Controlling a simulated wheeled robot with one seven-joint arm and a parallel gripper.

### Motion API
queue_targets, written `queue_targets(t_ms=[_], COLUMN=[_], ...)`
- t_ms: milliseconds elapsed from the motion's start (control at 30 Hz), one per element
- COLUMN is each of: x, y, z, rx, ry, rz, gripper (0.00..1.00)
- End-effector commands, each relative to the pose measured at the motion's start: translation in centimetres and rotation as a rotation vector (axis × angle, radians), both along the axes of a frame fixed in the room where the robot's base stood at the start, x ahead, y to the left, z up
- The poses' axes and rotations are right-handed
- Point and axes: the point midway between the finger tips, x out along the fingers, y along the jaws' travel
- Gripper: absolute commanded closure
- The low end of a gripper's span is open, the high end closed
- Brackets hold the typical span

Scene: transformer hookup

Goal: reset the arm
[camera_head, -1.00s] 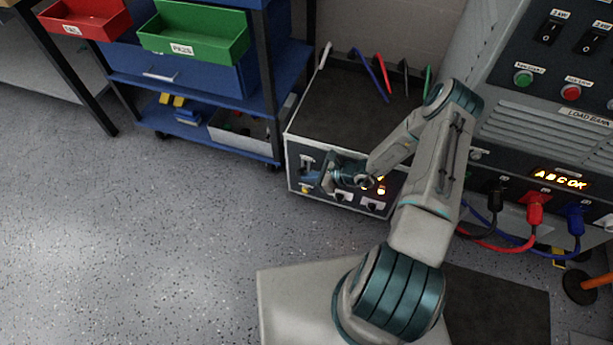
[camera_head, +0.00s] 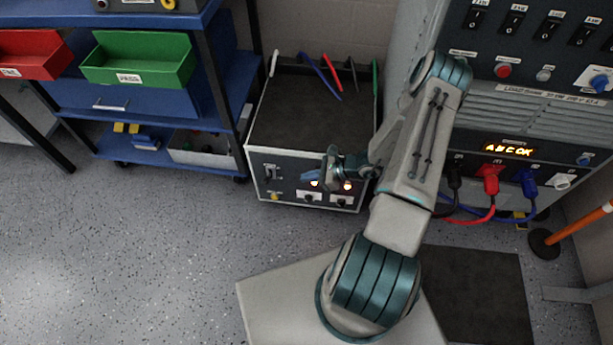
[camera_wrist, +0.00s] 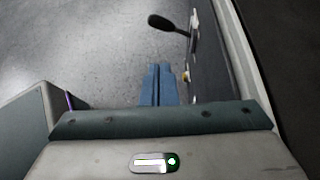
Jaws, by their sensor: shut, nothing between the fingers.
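My gripper (camera_head: 309,177) is at the end of my bent arm, in front of the front panel of a dark-topped grey box (camera_head: 311,115). Its blue fingers point to the left in the head view and cover part of the panel. In the wrist view the two blue fingers (camera_wrist: 157,85) lie side by side, shut, with nothing between them and the floor beyond. The box's panel also shows in the wrist view (camera_wrist: 213,62), close to the right of the fingers, with a black lever (camera_wrist: 168,23) sticking out. I cannot tell the exact gap to the panel.
A load bank (camera_head: 510,115) with black, red and blue plugged cables stands to the right. A blue shelf (camera_head: 140,150) with red (camera_head: 30,58) and green (camera_head: 140,62) bins stands at the left. An orange-handled post (camera_head: 580,225) is at far right. The left floor is clear.

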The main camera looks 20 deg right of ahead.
Motion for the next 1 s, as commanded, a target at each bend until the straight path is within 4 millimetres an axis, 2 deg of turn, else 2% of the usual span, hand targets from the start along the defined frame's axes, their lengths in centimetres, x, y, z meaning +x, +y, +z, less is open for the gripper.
queue_targets(t_ms=[333, 467, 567, 767, 1000], x=[0.0, 0.2, 0.4, 0.2, -1.0], y=[0.0, 0.1, 0.3, 1.3, 2.7], z=[0.1, 1.7, 4.7, 13.1, 22.9], rx=[-0.002, -0.023, -0.063, -0.188, -0.345], ry=[-0.001, -0.02, -0.056, -0.163, -0.285], rz=[0.002, 0.041, 0.115, 0.348, 0.628], gripper=[1.0, 1.0, 1.0, 1.0, 1.0])
